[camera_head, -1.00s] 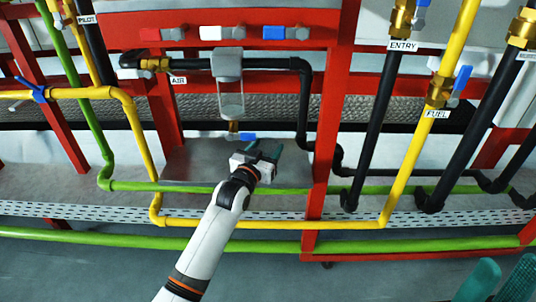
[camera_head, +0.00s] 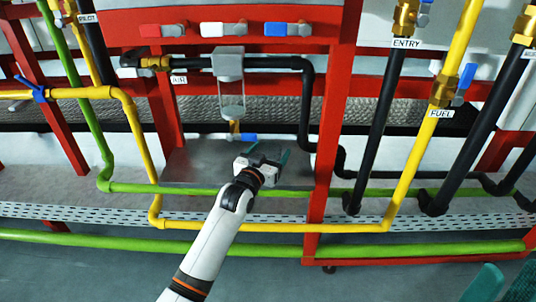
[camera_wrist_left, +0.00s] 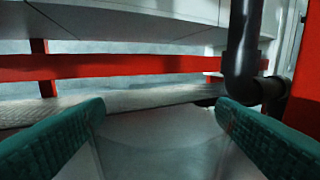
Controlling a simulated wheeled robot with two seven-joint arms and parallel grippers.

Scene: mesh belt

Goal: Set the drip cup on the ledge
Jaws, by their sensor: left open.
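The ledge is a flat grey plate (camera_head: 195,168) under the clear bowl. My left gripper (camera_head: 266,157) is over its right part with its teal fingers apart. In the left wrist view the open fingers (camera_wrist_left: 160,128) stand at either side, with the grey plate beyond. A faint, clear, curved outline (camera_wrist_left: 160,150) between them looks like the transparent drip cup; whether it touches the fingers or the plate I cannot tell. I cannot make the cup out in the head view. My right gripper (camera_head: 507,282) shows only as teal fingers, apart, at the bottom right corner.
A clear bowl (camera_head: 231,104) hangs from a grey filter head, with a blue-handled drain valve (camera_head: 240,136) below, close behind my left gripper. A red post (camera_head: 325,150) and a black pipe (camera_head: 303,110) stand to the right. Green (camera_head: 150,188) and yellow (camera_head: 270,227) pipes run in front.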

